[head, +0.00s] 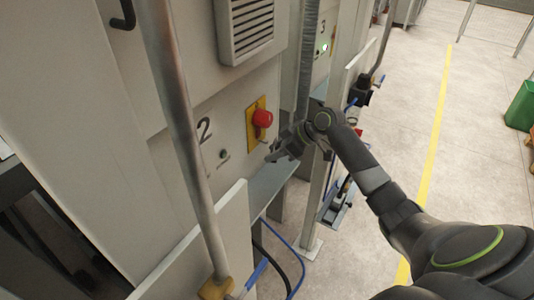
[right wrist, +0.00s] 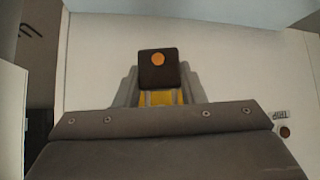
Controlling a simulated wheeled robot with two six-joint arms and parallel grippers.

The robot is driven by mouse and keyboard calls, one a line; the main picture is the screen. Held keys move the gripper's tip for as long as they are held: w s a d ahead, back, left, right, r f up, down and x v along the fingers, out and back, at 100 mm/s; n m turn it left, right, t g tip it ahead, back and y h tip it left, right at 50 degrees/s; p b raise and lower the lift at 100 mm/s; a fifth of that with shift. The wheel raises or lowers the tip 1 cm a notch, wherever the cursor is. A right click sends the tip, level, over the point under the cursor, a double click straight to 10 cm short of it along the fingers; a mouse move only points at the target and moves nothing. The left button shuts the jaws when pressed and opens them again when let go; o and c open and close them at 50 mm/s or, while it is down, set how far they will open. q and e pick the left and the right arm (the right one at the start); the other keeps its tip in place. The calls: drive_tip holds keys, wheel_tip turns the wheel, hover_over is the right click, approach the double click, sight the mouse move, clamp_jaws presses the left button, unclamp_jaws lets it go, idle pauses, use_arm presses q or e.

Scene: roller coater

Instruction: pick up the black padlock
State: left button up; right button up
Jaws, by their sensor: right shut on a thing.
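The black padlock (right wrist: 158,72) shows in the right wrist view as a dark block with a round brass-coloured spot on its face. My right gripper (right wrist: 158,88) has a grey finger on each side of it and is shut on it. In the head view my right gripper (head: 275,156) is beside the machine panel, below and right of the red knob; I cannot make out the padlock there. My left gripper is not in view.
A red knob (head: 263,118) sits on a yellow plate (head: 252,128) on the pale panel marked 2. A metal pipe (head: 180,130) rises in front. A grey ledge (head: 268,188) lies below the gripper. Open floor (head: 400,120) with a yellow line lies to the right.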

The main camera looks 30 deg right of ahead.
drive_tip(key=s+d+b, duration=0.4)
drive_tip(key=s+d, duration=0.7)
drive_tip(key=shift+d, duration=0.1)
